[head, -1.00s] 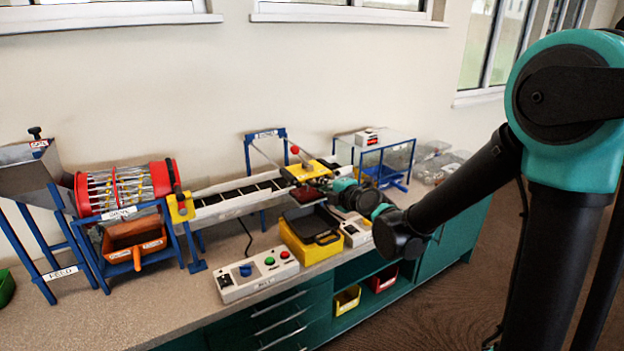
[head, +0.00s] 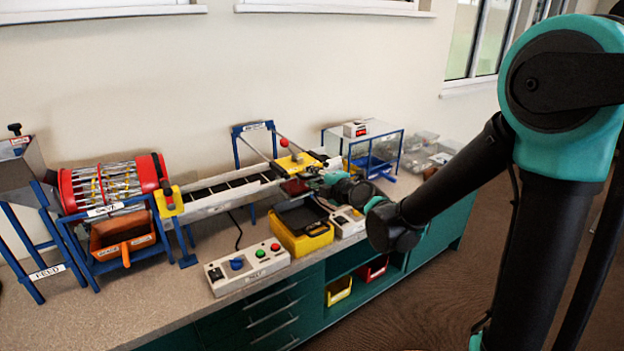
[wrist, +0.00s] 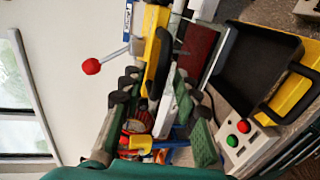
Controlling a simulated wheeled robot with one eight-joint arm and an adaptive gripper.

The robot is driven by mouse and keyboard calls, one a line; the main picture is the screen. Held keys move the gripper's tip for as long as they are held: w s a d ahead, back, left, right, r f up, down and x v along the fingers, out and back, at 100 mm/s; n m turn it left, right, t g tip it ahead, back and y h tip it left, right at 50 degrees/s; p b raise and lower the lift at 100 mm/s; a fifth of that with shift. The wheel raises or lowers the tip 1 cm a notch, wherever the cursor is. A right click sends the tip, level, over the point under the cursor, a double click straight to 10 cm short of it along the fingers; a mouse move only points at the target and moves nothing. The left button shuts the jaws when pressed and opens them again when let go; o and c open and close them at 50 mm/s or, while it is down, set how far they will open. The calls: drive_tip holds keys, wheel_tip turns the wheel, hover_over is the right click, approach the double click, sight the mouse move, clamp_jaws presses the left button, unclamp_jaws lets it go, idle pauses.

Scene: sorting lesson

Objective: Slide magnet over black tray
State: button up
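The magnet carriage is a yellow slab (head: 298,163) at the right end of the conveyor, with a red ball lever (head: 284,142). In the wrist view its yellow edge (wrist: 163,45) carries a black handle, and a dark red plate (wrist: 198,52) shows beside it. The black tray (head: 302,214) sits on a yellow bin in front of the conveyor's end; it also shows right of the fingers in the wrist view (wrist: 250,68). My gripper (wrist: 153,82) has its fingers apart, one on each side of the black handle. Contact is not visible.
The conveyor (head: 225,192) runs left to a red drum (head: 112,185). A control box (head: 247,266) and a smaller box (head: 346,221) flank the yellow bin (head: 300,240). A blue-framed clear case (head: 372,148) stands behind my gripper on the right.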

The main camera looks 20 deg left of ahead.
drive_tip(key=v, duration=1.2)
drive_tip(key=shift+f, duration=0.1)
drive_tip(key=s+d+f+m+g+h, duration=0.2)
drive_tip(key=s+d+f+m+h, duration=0.2)
drive_tip(key=d+m, duration=0.5)
drive_tip(key=s+d+f+m+g+h, duration=0.1)
drive_tip(key=s+d+f+m+h, duration=0.3)
drive_tip(key=d+f+m, duration=0.4)
drive_tip(key=s+d+f+m+g+h, duration=0.2)
drive_tip(key=d+f+m, duration=0.5)
drive_tip(key=d+m, duration=0.4)
drive_tip(key=s+d+h, duration=0.1)
drive_tip(key=d, duration=0.4)
drive_tip(key=shift+s+g+h, duration=0.3)
drive_tip(key=shift+s+h, duration=0.1)
drive_tip(key=shift+a, duration=0.1)
